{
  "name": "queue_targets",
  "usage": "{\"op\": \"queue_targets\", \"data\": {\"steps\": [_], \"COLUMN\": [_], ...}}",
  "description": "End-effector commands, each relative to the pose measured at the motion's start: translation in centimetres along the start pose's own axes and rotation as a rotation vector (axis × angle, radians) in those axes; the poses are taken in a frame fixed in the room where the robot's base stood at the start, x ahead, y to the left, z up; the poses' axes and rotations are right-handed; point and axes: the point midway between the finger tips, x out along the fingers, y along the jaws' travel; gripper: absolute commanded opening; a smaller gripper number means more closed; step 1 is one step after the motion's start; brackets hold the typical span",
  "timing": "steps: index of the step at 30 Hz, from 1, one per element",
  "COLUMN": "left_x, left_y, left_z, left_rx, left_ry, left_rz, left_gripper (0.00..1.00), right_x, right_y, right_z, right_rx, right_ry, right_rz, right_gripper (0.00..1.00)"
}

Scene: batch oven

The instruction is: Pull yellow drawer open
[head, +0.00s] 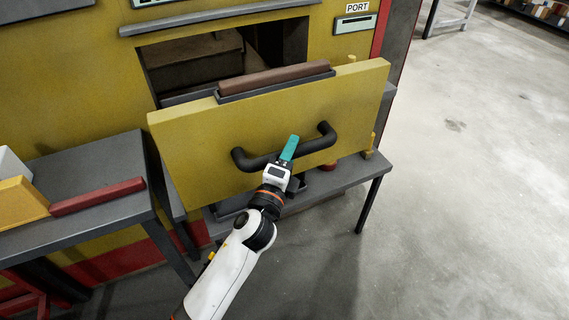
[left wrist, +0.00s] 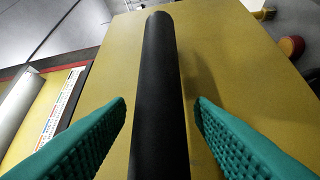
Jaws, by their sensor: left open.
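The yellow drawer (head: 200,150) has a wide front panel with a black bar handle (head: 325,138). It stands out from the yellow oven body, with the dark opening showing behind it. My left gripper (head: 290,148) is at the middle of the handle in the head view. In the left wrist view its teal fingers (left wrist: 160,105) are open, one on each side of the black handle (left wrist: 160,80), with gaps between fingers and bar. The yellow panel (left wrist: 225,50) fills the background there. My right gripper is not in view.
A grey table (head: 100,150) at left holds a red bar (head: 97,196) and a yellow-and-white box (head: 22,200). A grey shelf (head: 352,178) sits below the drawer. A brown bar (head: 275,76) lies along the drawer's top. The floor at right is clear.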

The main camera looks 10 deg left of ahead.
Motion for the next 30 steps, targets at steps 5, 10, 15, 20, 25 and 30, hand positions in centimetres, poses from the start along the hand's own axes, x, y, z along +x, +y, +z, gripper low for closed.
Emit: {"op": "queue_targets", "data": {"steps": [5,10,15,20,25,30], "left_x": [-2.7,-6.5,-9.7,-11.3,-11.8,-11.7], "left_y": [-0.3,-0.5,-0.4,-0.2,-0.1,-0.1], "left_z": [0.1,0.1,0.1,0.1,0.1,0.1], "left_rx": [-0.001,-0.001,0.000,-0.001,0.000,0.000], "left_ry": [-0.002,-0.002,-0.002,-0.001,-0.001,-0.001], "left_rz": [-0.002,-0.004,-0.004,-0.003,-0.002,-0.002], "left_gripper": [0.49,0.49,0.49,0.49,0.49,0.49], "right_x": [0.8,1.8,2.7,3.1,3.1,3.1], "right_y": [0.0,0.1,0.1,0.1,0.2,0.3], "right_z": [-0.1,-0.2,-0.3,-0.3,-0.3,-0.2], "right_rx": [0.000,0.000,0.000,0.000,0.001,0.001], "right_ry": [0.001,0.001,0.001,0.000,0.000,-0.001], "right_rz": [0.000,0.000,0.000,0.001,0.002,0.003], "right_gripper": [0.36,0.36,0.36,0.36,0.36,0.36]}}
